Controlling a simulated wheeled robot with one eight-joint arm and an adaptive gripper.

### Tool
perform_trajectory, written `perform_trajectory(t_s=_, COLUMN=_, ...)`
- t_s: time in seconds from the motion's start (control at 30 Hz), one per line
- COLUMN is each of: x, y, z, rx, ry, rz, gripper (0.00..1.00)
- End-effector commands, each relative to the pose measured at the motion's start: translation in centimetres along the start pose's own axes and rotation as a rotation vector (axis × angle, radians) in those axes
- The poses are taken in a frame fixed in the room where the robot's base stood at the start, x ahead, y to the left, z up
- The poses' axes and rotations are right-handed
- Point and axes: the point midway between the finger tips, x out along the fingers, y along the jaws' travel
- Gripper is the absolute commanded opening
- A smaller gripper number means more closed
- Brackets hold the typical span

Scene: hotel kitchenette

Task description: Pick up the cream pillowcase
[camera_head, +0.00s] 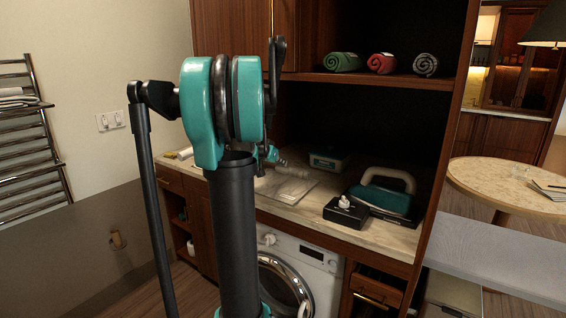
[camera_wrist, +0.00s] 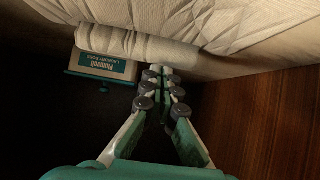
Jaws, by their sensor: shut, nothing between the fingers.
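The cream pillowcase (camera_head: 292,189) appears to be the pale cloth lying on the counter, with a rolled or bunched part at its back edge. In the wrist view, pale ribbed cloth (camera_wrist: 225,25) fills the top, with a rounded cream roll (camera_wrist: 155,48) along its edge. My gripper (camera_wrist: 164,72) is shut and empty, its fingertips just below the roll in that picture. I cannot tell whether they touch it. In the head view, my gripper (camera_head: 274,158) is partly hidden behind my arm, close to the cloth.
A laundry pods box (camera_head: 328,161) stands behind the cloth; it also shows in the wrist view (camera_wrist: 106,67). Rolled towels (camera_head: 382,63) lie on the shelf above.

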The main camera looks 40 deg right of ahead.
Motion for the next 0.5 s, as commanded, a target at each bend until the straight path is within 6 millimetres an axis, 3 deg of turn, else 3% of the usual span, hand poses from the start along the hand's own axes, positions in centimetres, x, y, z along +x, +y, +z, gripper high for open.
perform_trajectory(t_s=0.03, x=-1.2, y=0.0, z=1.6, rx=0.004, ry=-0.015, rz=-0.001, gripper=0.0)
perform_trajectory(t_s=0.3, x=-6.2, y=0.0, z=5.0, rx=0.002, ry=-0.015, rz=-0.003, gripper=0.0)
perform_trajectory(t_s=0.5, x=-7.3, y=0.1, z=5.7, rx=0.004, ry=-0.015, rz=-0.001, gripper=0.0)
